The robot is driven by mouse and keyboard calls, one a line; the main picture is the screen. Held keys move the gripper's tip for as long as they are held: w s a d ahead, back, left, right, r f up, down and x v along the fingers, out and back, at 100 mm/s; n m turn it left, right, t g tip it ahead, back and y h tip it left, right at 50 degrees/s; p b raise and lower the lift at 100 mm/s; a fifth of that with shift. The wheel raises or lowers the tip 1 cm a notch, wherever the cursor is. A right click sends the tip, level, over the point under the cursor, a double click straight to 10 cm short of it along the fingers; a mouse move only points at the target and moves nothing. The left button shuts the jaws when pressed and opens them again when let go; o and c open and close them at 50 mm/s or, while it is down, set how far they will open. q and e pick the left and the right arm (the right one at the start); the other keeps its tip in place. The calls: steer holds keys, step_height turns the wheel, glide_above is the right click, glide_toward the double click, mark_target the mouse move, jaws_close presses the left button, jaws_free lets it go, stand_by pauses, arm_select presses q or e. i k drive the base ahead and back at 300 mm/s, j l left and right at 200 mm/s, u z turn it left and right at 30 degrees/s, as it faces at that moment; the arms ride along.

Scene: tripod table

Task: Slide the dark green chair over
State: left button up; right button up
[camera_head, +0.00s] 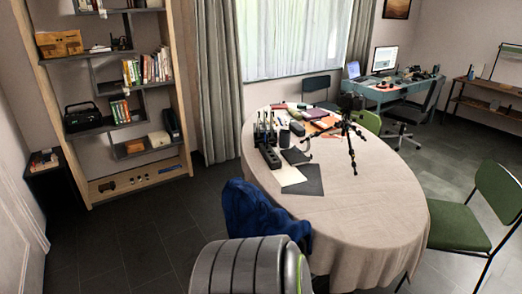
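A dark green chair (468,218) with a padded seat and back on thin dark legs stands on the floor at the right. It is close to the right side of the round table. A second, lighter green chair back (367,121) shows behind the table, mostly hidden by it. A third chair with a dark teal back (316,84) stands by the window, its lower part hidden. Neither of my grippers is in view.
The round table (365,215) has a beige cloth and bears a black tripod (347,135), papers and tools. A blue cloth (258,213) hangs at its near left. A shelf (115,100) stands left, a desk (385,92) at back right. The left floor is clear.

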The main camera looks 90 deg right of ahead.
mark_target(453, 225)
steer(key=z, duration=4.35)
steer(key=i+l+z, duration=0.3)
steer(key=i+z, duration=0.15)
steer(key=i, duration=0.6)
steer(key=i+z, duration=0.45)
steer(key=i, duration=0.6)
steer(key=i+u, duration=0.25)
steer(key=i, duration=0.15)
steer(key=i+l+u, duration=0.25)
steer(key=i, duration=0.15)
steer(key=i+l+u, duration=0.25)
steer(key=i, duration=0.15)
steer(key=j, duration=0.1)
